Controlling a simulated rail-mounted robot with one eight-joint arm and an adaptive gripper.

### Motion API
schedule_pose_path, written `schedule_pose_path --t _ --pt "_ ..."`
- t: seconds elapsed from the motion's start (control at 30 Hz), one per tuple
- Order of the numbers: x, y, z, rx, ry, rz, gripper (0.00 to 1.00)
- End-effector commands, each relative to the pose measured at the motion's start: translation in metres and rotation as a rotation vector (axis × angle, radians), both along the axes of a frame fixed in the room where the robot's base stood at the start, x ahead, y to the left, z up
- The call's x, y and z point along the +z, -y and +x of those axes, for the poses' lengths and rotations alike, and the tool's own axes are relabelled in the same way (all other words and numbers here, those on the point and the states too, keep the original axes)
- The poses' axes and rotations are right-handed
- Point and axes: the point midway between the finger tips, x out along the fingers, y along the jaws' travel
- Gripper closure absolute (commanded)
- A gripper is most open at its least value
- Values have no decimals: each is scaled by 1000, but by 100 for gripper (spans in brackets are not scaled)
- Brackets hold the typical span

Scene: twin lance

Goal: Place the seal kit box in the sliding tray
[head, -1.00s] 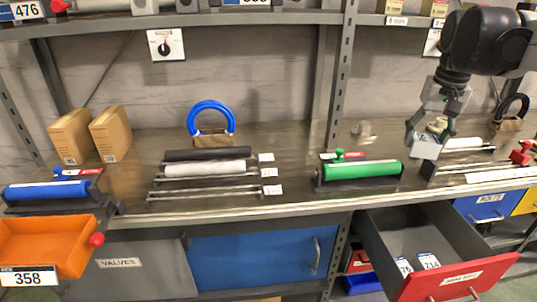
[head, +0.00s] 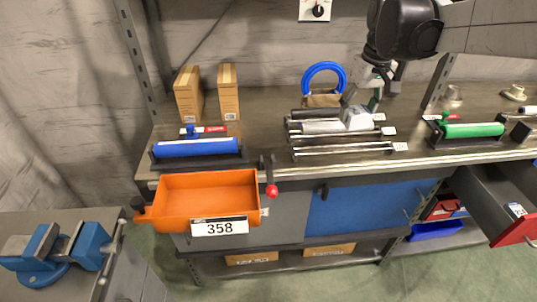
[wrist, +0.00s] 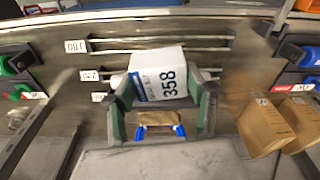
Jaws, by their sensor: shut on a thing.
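The seal kit box (head: 357,118) is a small white box. In the wrist view the box (wrist: 157,75) shows a blue stripe and the number 358. My gripper (wrist: 163,90) is shut on it, with a finger on each side. In the head view my gripper (head: 360,104) holds it above the rods in the middle of the bench. The sliding tray (head: 157,222) is orange, empty and labelled 358. It sits at the bench's front edge, left of my gripper, with a red knob (head: 271,191) near its right side.
A blue roller (head: 195,148) lies behind the tray, with two cardboard boxes (head: 192,95) further back. A blue ring (head: 323,72) stands behind the rods. A green roller (head: 473,130) and an open grey drawer (head: 490,195) are at right. A blue vise (head: 60,245) is at front left.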

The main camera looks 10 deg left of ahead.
Motion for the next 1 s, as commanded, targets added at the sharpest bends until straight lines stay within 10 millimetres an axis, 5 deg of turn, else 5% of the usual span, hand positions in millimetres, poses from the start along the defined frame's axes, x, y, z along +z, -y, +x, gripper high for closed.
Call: schedule_pose_path --t 0.03,0.2,0.5,0.8,1.0 --pt "3 -29 -7 93 -2 -1 79" --pt "-13 -113 -41 412 -8 -2 79" --pt "-36 -238 -136 969 -7 4 79" --pt "-52 -301 -224 1360 -1 14 79" --pt "-66 -310 -241 1434 0 17 79"
